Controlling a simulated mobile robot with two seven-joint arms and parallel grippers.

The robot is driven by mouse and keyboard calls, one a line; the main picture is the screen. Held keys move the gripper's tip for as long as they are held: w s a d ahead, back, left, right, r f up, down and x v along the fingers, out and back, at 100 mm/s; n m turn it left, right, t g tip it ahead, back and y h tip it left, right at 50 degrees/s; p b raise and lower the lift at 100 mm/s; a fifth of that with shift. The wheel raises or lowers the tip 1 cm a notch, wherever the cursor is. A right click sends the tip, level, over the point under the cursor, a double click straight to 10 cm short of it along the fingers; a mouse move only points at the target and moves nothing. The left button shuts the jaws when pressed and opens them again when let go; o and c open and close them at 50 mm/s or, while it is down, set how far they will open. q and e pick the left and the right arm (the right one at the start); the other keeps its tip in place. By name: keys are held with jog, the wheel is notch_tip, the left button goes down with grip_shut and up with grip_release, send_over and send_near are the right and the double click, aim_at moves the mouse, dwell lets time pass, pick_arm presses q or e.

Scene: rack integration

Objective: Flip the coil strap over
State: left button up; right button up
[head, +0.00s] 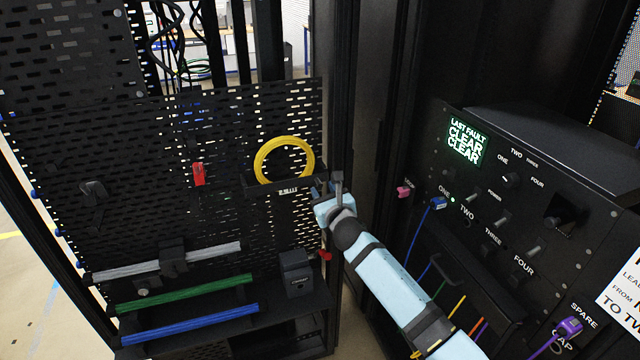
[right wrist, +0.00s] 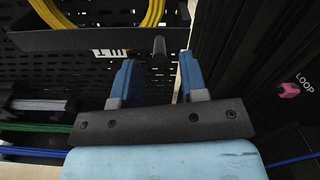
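A yellow cable coil (head: 284,160) stands in a black holder (head: 262,187) on the pegboard. A black bar with a white label runs across the coil's lower front; I take it for the strap, but cannot be sure. In the right wrist view the coil (right wrist: 152,12) and the dark bar (right wrist: 70,40) are at the upper left. A short dark peg (right wrist: 159,46) sticks out near the bar's right end. My right gripper (head: 328,187) is just right of the holder. Its blue fingers (right wrist: 157,60) are apart, with the peg showing between and beyond them. My left gripper is not in view.
The perforated panel (head: 120,150) carries a red clip (head: 198,174) and grey, green and blue cable bundles (head: 190,307) lower down. A dark rack post stands right of the gripper. A control box with a lit display (head: 466,142), knobs and plugs is at the right.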

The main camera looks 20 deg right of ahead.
aim_at(320, 184)
jog(key=shift+w, duration=1.65)
grip_shut()
jog(key=shift+s+a, duration=0.1)
jog(key=shift+s, duration=0.05)
